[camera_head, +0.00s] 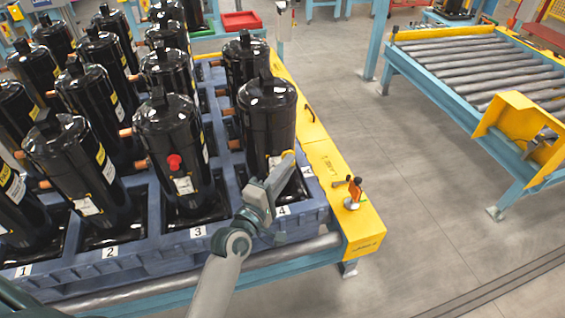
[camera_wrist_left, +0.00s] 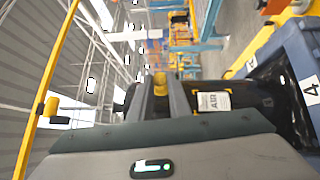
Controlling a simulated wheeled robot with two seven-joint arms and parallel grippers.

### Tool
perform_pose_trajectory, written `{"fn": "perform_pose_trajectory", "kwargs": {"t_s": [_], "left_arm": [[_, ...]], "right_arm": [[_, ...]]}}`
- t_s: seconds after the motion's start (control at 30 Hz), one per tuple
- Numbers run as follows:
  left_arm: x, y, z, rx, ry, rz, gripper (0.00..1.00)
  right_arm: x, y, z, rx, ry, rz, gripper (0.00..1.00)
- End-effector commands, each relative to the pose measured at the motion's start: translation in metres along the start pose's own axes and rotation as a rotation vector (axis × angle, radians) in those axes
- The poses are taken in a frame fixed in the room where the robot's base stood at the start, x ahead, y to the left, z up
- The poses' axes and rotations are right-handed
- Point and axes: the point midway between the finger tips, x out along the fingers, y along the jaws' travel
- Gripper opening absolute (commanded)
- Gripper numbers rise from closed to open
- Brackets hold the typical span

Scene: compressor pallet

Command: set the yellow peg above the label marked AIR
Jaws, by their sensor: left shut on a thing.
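My left gripper (camera_head: 280,170) is shut on the yellow peg (camera_head: 289,156), in front of the front black compressor (camera_head: 267,115) in slot 4. In the left wrist view the yellow peg (camera_wrist_left: 160,82) shows between the two fingers. The white label marked AIR (camera_wrist_left: 213,101), framed in yellow, is on the dark compressor body just right of the fingers there. In the head view the gripper covers part of the compressor's lower front. I cannot tell whether the peg touches the compressor. My right gripper is not in view.
Several black compressors stand in the blue pallet (camera_head: 145,240), numbered along its front. A red cap (camera_head: 174,162) is on the compressor in slot 3. A yellow rail (camera_head: 335,185) with an orange clamp (camera_head: 354,192) runs on the right. Open floor separates it from a roller conveyor (camera_head: 465,65).

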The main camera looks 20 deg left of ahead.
Motion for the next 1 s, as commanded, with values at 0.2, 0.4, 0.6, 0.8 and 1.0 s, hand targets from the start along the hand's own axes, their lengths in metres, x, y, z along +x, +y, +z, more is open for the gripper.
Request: {"fn": "perform_pose_trajectory", "kwargs": {"t_s": [0.2,0.4,0.6,0.8,1.0], "left_arm": [[0.0,-0.001,-0.011,-0.03,0.037,0.038,0.0],[0.0,-0.001,-0.011,-0.03,0.037,0.039,0.0],[-0.001,0.0,-0.011,-0.03,0.038,0.038,0.0],[0.001,-0.001,-0.014,-0.031,0.042,0.04,0.0],[0.009,-0.001,-0.023,-0.03,0.042,0.04,0.0]], "right_arm": [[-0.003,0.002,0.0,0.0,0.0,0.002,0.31],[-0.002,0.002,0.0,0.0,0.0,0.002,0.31],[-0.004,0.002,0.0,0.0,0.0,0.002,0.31],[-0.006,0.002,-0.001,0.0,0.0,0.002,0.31],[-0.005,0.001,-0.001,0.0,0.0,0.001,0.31]]}}
